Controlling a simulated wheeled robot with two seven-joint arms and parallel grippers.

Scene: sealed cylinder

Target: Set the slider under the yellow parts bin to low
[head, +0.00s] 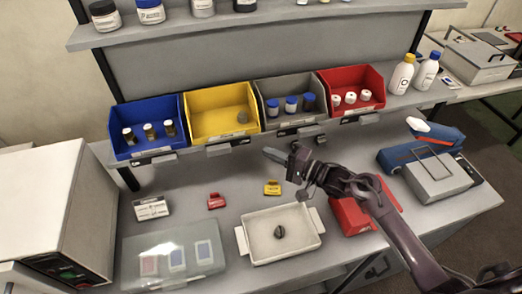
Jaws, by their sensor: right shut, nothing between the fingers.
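The yellow parts bin (221,114) stands on the rail shelf between the blue bin and the grey bin, with one small item inside. Under its front edge is a dark label strip with a small light slider (219,150); its setting is too small to read. My right gripper (270,154) is shut and empty, in front of the grey bin and to the right of the slider, apart from it. My right arm comes in from the lower right. My left gripper is not in view.
The blue bin (147,124), grey bin (289,100) and red bin (351,88) hold small containers. A white box (50,210) stands at left.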

